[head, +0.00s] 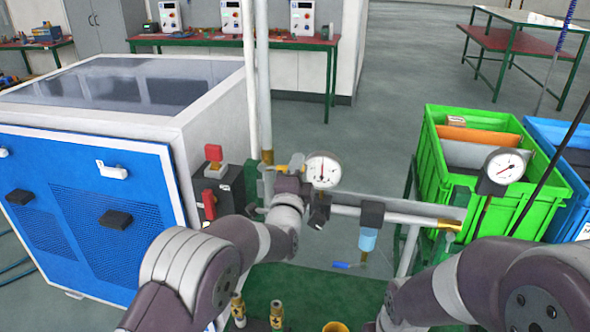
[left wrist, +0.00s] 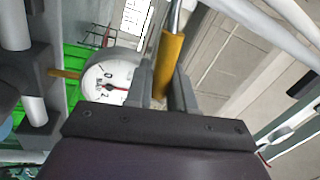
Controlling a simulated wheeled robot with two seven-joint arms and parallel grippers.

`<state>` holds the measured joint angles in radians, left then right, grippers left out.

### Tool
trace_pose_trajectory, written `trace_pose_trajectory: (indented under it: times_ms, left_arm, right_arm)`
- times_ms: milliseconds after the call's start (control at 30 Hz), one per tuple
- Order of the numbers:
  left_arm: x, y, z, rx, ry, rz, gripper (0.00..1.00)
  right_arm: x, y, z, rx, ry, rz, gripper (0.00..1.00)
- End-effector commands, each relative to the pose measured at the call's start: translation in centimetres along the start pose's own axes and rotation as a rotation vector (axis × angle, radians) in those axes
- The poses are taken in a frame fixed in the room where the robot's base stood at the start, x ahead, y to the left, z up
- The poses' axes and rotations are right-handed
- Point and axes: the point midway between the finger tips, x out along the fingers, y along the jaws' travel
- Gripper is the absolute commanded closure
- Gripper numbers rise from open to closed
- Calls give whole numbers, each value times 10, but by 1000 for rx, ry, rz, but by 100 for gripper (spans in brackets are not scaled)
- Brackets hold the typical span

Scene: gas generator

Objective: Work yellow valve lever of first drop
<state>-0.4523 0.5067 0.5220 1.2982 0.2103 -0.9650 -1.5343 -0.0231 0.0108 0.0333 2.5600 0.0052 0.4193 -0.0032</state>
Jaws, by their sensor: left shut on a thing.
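The yellow valve lever (left wrist: 171,62) stands between the two fingers of my left gripper (left wrist: 166,85) in the left wrist view. The gripper is shut on it. In the head view my left gripper (head: 294,172) is at the vertical pipe, just left of a round white pressure gauge (head: 322,169); the arm and wrist hide most of the lever and valve there. The gauge also shows close beside the fingers, on the left, in the left wrist view (left wrist: 108,78). My right arm enters at the lower right of the head view, with its gripper out of sight.
The vertical pipe (head: 263,90) joins a horizontal pipe (head: 400,216) carrying a clear-blue filter bowl (head: 368,239). A second gauge (head: 505,167) stands farther right. A blue and white generator cabinet (head: 100,215) is left. Green (head: 440,180) and blue crates stand right.

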Motion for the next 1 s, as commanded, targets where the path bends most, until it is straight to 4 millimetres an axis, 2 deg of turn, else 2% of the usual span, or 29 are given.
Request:
trace_pose_trajectory:
  times_ms: [33, 300, 967, 1000]
  left_arm:
    - [-2, 10, 0, 28, 7, 6, 100]
    - [-4, 20, 1, 150, 32, 8, 100]
    - [-6, 25, 2, 203, 43, 15, 100]
    - [-6, 26, 2, 203, 43, 15, 67]
  right_arm:
    - [8, 0, 1, 0, 0, 0, 57]
    - [19, 0, 2, 0, 0, 0, 57]
    - [22, 0, 3, 0, 0, 0, 57]
    - [22, 0, 3, 0, 0, 0, 57]
